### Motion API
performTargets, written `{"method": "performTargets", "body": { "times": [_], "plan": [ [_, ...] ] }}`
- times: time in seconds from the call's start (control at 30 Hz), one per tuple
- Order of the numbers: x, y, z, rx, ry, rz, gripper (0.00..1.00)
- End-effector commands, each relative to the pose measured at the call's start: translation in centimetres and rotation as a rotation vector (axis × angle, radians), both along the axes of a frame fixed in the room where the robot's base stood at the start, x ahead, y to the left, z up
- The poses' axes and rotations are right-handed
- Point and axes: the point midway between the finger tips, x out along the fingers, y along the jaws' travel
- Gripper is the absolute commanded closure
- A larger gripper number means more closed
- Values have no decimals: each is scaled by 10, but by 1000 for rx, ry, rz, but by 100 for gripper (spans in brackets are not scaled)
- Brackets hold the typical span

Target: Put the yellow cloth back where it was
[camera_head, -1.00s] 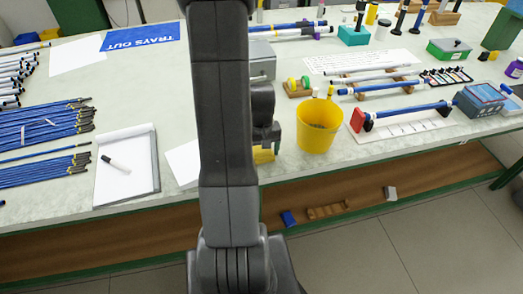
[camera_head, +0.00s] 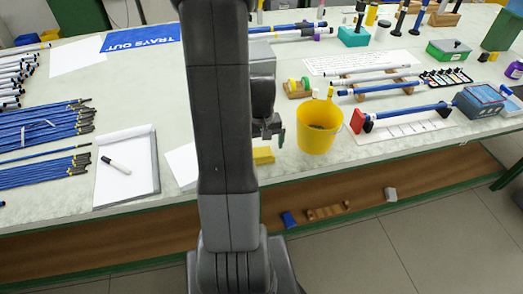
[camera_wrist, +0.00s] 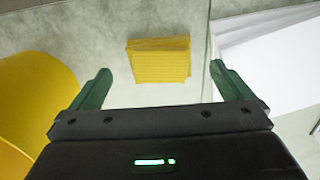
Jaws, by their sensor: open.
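The yellow cloth (camera_wrist: 160,62) is a folded, ribbed stack lying flat on the pale worktop. In the head view it shows as a small yellow block (camera_head: 263,155) left of the yellow bucket, partly hidden by my arm. My gripper (camera_wrist: 160,85) is open and empty in the wrist view, its two green fingers spread wide. The cloth lies ahead of and between the fingers, apart from both. In the head view my gripper (camera_head: 272,138) is above the cloth, partly hidden by my arm.
The yellow bucket (camera_head: 318,128) stands close on the cloth's right, and its wall shows at left in the wrist view (camera_wrist: 35,85). White paper (camera_head: 182,165) lies left of the cloth. A clipboard (camera_head: 127,165) with a marker is further left. The worktop's front edge is close by.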

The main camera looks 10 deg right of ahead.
Motion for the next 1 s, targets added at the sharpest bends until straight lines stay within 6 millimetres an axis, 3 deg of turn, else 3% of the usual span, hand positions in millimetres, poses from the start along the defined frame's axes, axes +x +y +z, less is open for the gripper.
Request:
{"method": "performTargets", "body": {
  "times": [0.2,0.43,0.63,1.0],
  "plan": [
    [1,0,45,-1,-6,0,0],
    [1,0,76,-1,-4,0,0],
    [0,0,84,0,-1,0,0],
    [0,0,80,0,2,0,0]
  ]
}}
